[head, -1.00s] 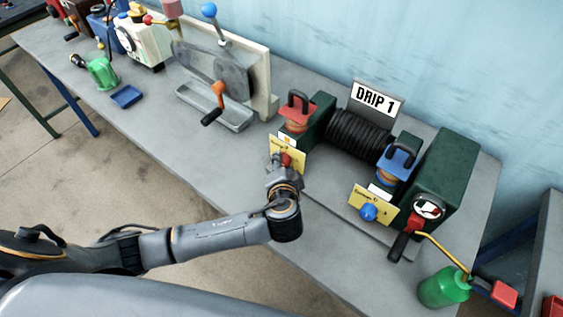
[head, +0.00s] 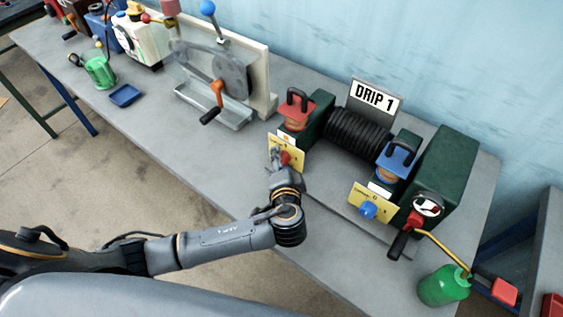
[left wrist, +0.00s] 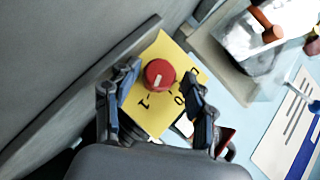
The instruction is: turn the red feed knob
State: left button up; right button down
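The red feed knob (head: 286,158) sits on a yellow plate (head: 272,146) at the front of the DRIP 1 unit's left block. In the left wrist view the round red knob (left wrist: 159,73) has a white pointer mark, and black numbers show on the yellow plate (left wrist: 150,108). My left gripper (head: 279,160) is at the plate in the head view. In the left wrist view the left gripper (left wrist: 160,82) is open, one finger on each side of the knob, with visible gaps. I cannot tell how deep the fingers reach around it. My right gripper is not in view.
A blue knob (head: 368,210) on a second yellow plate, a red-collared black handle (head: 404,236) and a green oil can (head: 443,286) stand to the right. A crank machine (head: 232,80) stands to the left. The bench front (head: 170,130) between is clear.

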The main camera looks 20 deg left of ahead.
pick_arm(q)
jog(key=shift+s, duration=0.15)
jog(key=shift+s+d, duration=0.2)
jog(key=shift+s, duration=0.1)
jog(key=shift+v, duration=3.55)
